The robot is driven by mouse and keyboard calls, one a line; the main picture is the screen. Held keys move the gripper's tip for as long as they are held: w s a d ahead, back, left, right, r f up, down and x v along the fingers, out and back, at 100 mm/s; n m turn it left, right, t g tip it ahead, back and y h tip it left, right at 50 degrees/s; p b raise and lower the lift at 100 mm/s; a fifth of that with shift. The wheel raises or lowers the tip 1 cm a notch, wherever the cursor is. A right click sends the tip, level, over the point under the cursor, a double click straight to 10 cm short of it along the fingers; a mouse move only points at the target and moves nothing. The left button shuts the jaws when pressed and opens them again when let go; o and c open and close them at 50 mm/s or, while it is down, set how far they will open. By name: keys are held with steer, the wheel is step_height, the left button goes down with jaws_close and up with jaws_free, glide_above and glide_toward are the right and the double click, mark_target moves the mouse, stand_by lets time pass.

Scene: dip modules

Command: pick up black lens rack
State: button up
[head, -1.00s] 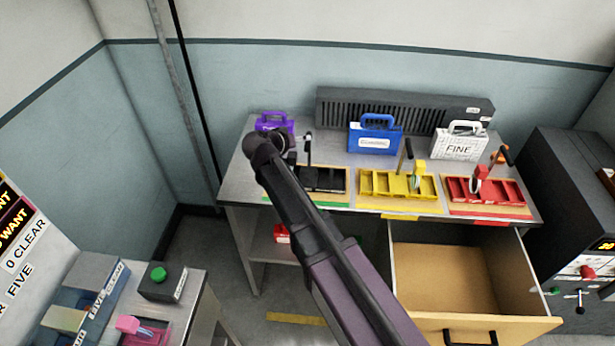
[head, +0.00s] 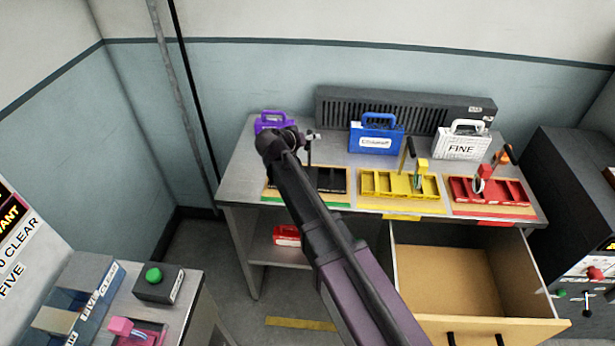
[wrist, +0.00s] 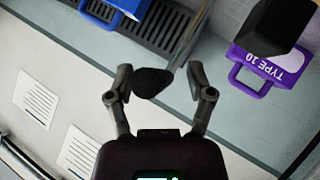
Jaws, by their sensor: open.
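The black lens rack (head: 331,180) sits on a tan board with a green front edge, at the left of the workbench. My arm hides its left part in the head view. A thin dark post rises from it. In the wrist view, my gripper (wrist: 160,84) is open, one finger on each side of a black knob (wrist: 153,82) with a thin stem. The knob looks like the top of the rack's post. I cannot tell whether a finger touches it.
A yellow rack (head: 399,186) and a red rack (head: 488,190) stand to the right. Purple (head: 271,122), blue (head: 376,139) and white (head: 461,146) cases stand behind. A drawer (head: 450,280) is open below. A dark vented unit (head: 400,105) lies along the wall.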

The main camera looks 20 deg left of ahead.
steer(key=shift+c, duration=0.2)
jaws_close()
steer(key=shift+r, duration=0.15)
stand_by(0.3)
steer(key=shift+r+p, duration=1.7)
steer(key=shift+p, duration=0.15)
steer(key=s+d, duration=0.3)
steer(key=s, duration=0.4)
steer(key=s+d+r+p, duration=0.1)
steer(key=s+d, duration=0.2)
steer(key=s, duration=0.4)
steer(key=shift+s+d+r, duration=0.15)
steer(key=shift+s+d, duration=0.1)
steer(key=shift+d, duration=0.15)
